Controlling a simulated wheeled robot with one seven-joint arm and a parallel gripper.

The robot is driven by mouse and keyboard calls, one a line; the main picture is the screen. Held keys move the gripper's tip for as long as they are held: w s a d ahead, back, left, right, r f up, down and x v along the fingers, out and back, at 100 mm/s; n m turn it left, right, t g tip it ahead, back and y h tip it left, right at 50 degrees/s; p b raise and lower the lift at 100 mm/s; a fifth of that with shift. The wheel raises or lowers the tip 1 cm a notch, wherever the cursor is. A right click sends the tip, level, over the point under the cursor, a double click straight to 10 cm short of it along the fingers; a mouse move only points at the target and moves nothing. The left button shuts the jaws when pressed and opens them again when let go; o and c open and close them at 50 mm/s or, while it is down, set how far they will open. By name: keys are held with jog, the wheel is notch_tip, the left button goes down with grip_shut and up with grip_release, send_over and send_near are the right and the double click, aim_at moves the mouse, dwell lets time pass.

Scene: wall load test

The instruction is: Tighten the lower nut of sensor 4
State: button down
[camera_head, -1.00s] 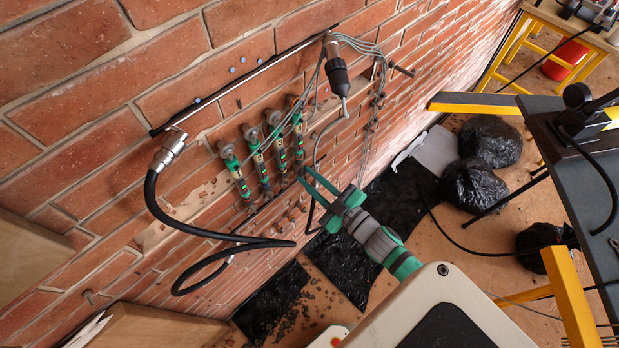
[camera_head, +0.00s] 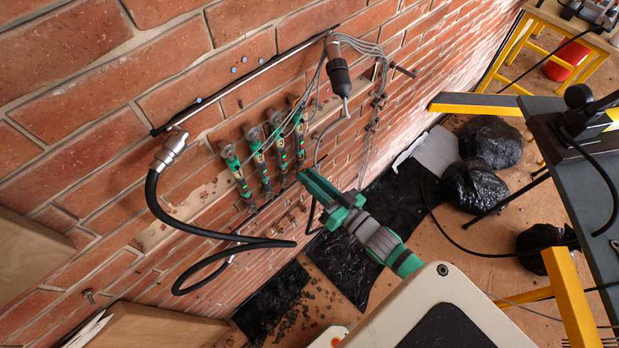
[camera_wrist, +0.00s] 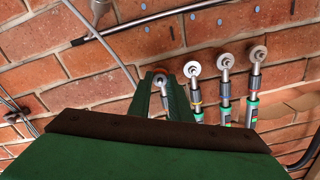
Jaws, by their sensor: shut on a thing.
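Several green-bodied sensors hang side by side on the brick wall. The rightmost sensor in the head view (camera_head: 297,130) is the one at my gripper (camera_head: 304,175). My gripper's jaws are closed at this sensor's lower end. In the wrist view, where the row appears reversed, the jaws (camera_wrist: 163,82) stand around the leftmost sensor's round end, the lower nut (camera_wrist: 159,79). The nut is mostly hidden between the jaws. The other sensors' round ends (camera_wrist: 194,68) are free, to the right.
A thick black hose (camera_head: 152,205) loops left of the sensors. Grey cables (camera_head: 366,48) and a hanging dark connector (camera_head: 338,76) are above and right of my gripper. A thin black rod (camera_wrist: 150,19) crosses the wall near the lower ends. A dark workbench (camera_head: 575,165) stands at right.

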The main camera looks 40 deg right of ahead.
jog(key=shift+s+d+f+m, duration=0.1)
jog(key=shift+s+m, duration=0.05)
jog(key=shift+m, duration=0.85)
jog(key=c, duration=1.6)
grip_release()
jog(key=s, duration=1)
jog(key=shift+s+d, duration=0.35)
